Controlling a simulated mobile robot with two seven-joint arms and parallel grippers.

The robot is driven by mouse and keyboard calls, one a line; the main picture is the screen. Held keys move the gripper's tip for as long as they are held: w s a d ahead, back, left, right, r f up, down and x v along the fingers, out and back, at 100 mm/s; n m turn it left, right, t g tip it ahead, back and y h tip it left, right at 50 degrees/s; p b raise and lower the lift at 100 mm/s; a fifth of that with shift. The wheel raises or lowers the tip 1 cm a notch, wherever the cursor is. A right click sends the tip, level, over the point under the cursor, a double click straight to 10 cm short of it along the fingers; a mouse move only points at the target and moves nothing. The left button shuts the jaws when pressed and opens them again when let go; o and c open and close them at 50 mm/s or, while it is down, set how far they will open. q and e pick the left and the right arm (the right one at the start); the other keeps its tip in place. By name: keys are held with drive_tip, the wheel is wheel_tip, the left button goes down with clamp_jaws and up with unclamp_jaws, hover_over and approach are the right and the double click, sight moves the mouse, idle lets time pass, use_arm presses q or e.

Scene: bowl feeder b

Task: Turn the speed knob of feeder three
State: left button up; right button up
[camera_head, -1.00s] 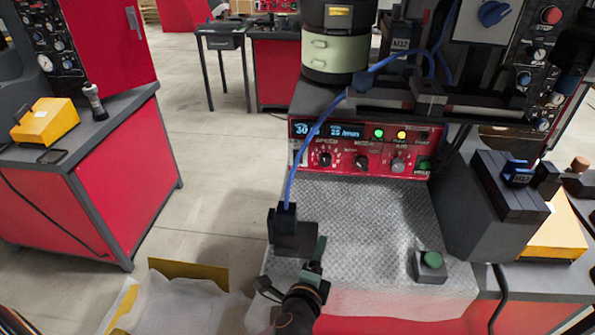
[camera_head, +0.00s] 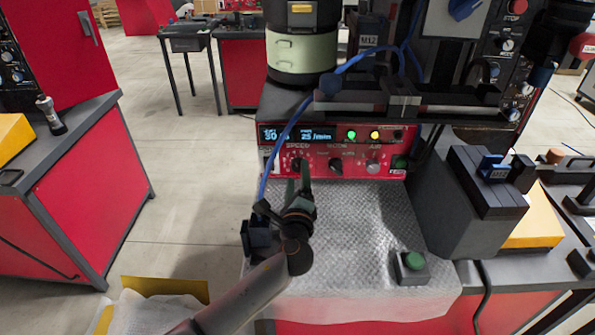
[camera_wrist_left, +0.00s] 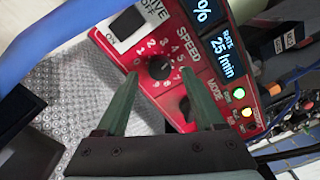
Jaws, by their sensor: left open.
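The red control panel (camera_head: 320,171) of the feeder has two displays, lit green and yellow lamps and a row of knobs. The black speed knob (camera_wrist_left: 159,67) shows in the left wrist view, with the word SPEED and a ring of numbers around it. My left gripper (camera_head: 299,180) is in front of the panel's left end and hides part of the speed knob in the head view. In the left wrist view its two green fingers (camera_wrist_left: 160,82) are open, one on each side of the knob. I cannot tell whether they touch the panel. My right gripper is not in view.
A blue cable (camera_head: 287,135) hangs down past the panel's left side to a black box (camera_head: 256,238). A green button (camera_head: 413,261) stands on the silvery mat (camera_head: 355,225).

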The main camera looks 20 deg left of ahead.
use_arm(q)
drive_tip(key=shift+x, duration=1.1)
drive_tip(key=shift+c, duration=0.3)
clamp_jaws()
